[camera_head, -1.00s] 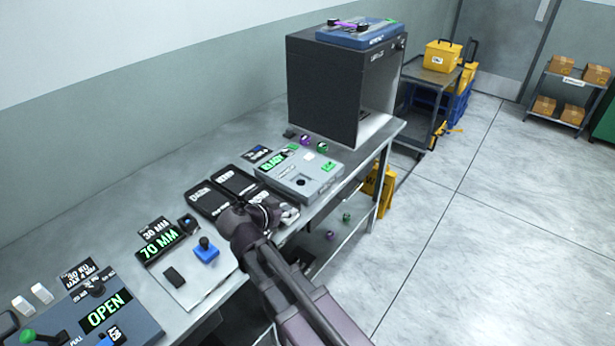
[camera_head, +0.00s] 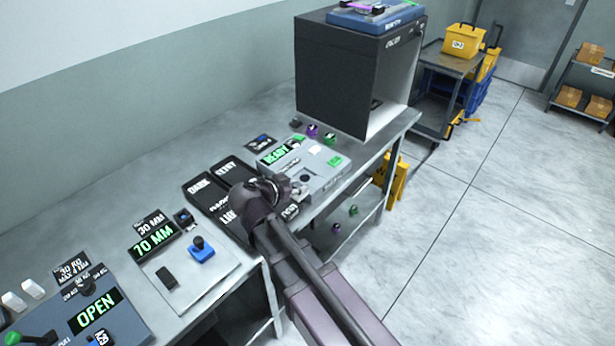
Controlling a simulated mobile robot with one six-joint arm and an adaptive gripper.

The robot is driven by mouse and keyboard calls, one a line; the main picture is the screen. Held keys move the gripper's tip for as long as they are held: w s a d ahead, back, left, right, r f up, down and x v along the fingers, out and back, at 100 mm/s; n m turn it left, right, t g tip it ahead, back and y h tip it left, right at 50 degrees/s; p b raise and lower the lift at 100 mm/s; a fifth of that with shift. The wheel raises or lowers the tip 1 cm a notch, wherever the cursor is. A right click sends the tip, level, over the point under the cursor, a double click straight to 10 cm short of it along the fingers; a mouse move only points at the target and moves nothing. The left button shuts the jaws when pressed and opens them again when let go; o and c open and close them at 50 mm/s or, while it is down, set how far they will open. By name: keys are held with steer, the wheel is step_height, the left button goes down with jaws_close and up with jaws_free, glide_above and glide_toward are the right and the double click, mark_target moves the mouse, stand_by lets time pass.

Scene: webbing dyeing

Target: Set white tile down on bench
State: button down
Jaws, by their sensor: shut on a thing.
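My gripper (camera_head: 298,188) is over the steel bench (camera_head: 110,222), at the front of the READY instrument (camera_head: 318,170) and right of the black labelled trays (camera_head: 203,197). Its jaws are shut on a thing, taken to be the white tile. My wrist and the jaws largely hide it, so its outline and its gap to the bench cannot be made out. A small pale square (camera_head: 315,149) shows on top of the instrument; I cannot tell whether it is part of it.
A dark cabinet (camera_head: 335,80) stands at the bench's far end. Small green and purple pieces (camera_head: 312,131) lie before it. A 70 MM plate (camera_head: 190,265) with a blue knob and an OPEN panel (camera_head: 120,325) are at near left.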

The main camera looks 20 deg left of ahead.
mark_target(302, 196)
steer(key=shift+d, duration=0.1)
steer(key=shift+w+f, duration=0.1)
steer(key=shift+f, duration=0.05)
steer(key=f+b, duration=0.1)
steer(key=b, duration=0.1)
steer(key=d+f+b, duration=0.1)
steer(key=f, duration=0.1)
steer(key=shift+f+b, duration=0.3)
steer(key=shift+b, duration=0.1)
steer(key=shift+w, duration=0.1)
steer(key=w+a, duration=0.1)
steer(key=w, duration=0.3)
steer(key=w+a, duration=0.1)
steer(key=w, duration=0.3)
steer(key=w+a+f+b, duration=0.1)
steer(key=w, duration=0.3)
steer(key=shift+w+a, duration=0.3)
steer(key=shift+a, duration=0.05)
